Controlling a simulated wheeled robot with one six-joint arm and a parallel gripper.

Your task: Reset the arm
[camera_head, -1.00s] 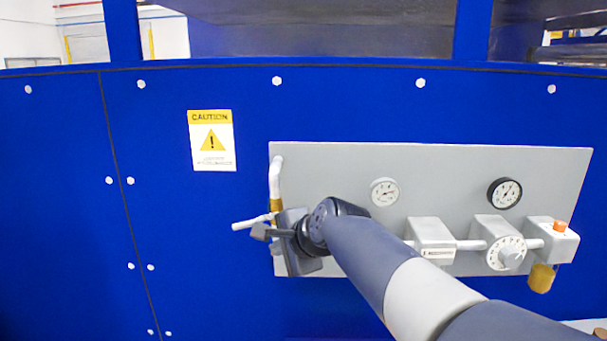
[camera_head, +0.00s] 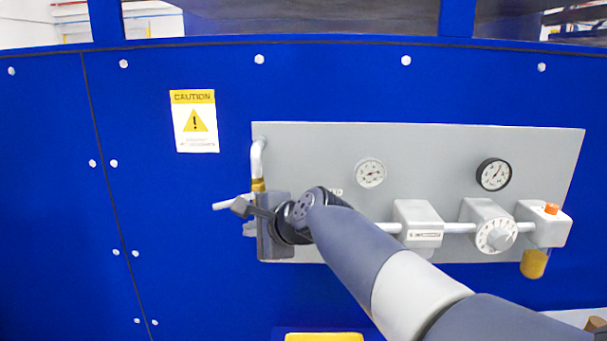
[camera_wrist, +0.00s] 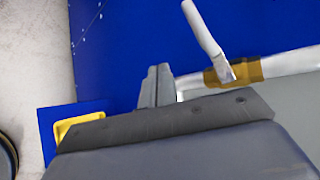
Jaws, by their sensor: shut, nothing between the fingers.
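My gripper (camera_head: 240,206) is in front of the left end of the grey panel (camera_head: 310,142), beside the white valve lever (camera_head: 222,204). In the wrist view its two fingers (camera_wrist: 155,85) are together with nothing between them. The lever (camera_wrist: 207,38) sticks out from a brass valve body (camera_wrist: 234,72) on a white pipe, to the right of the fingers. A gap shows between fingers and lever in that view. In the head view my wrist hides part of the panel and the lower pipe.
The panel carries two gauges (camera_head: 370,173) (camera_head: 493,174), a dial (camera_head: 496,236), and an orange button (camera_head: 551,209). A caution sign (camera_head: 194,121) is on the blue wall (camera_head: 60,220). A blue-edged yellow tray or bin (camera_head: 324,337) stands low, also in the wrist view (camera_wrist: 78,126).

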